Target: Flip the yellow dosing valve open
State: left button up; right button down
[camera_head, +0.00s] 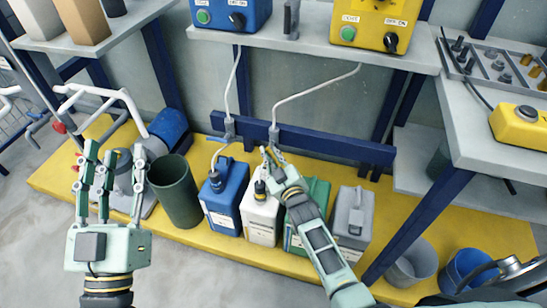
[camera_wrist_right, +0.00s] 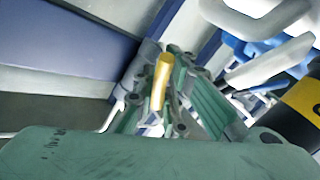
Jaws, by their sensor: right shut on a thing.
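The yellow valve lever (camera_wrist_right: 160,82) stands between the fingers of my right gripper (camera_wrist_right: 168,100) in the right wrist view, and the fingers are closed on it. In the head view my right gripper (camera_head: 270,157) is at the lower end of a grey valve fitting (camera_head: 273,134) on the blue rail. There the fingers hide the lever, and its exact angle is hard to tell. My left gripper (camera_head: 110,165) is open and empty at the left, fingers pointing up, away from the valve.
Blue (camera_head: 222,200), white (camera_head: 262,215), green and grey canisters stand on the yellow platform (camera_head: 60,178) below the rail. A second grey fitting (camera_head: 229,127) is left of the valve. Blue (camera_head: 229,14) and yellow (camera_head: 376,22) control boxes sit on the shelf above.

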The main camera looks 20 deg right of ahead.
dwell(0.3)
jog(key=c, duration=1.8)
grip_release()
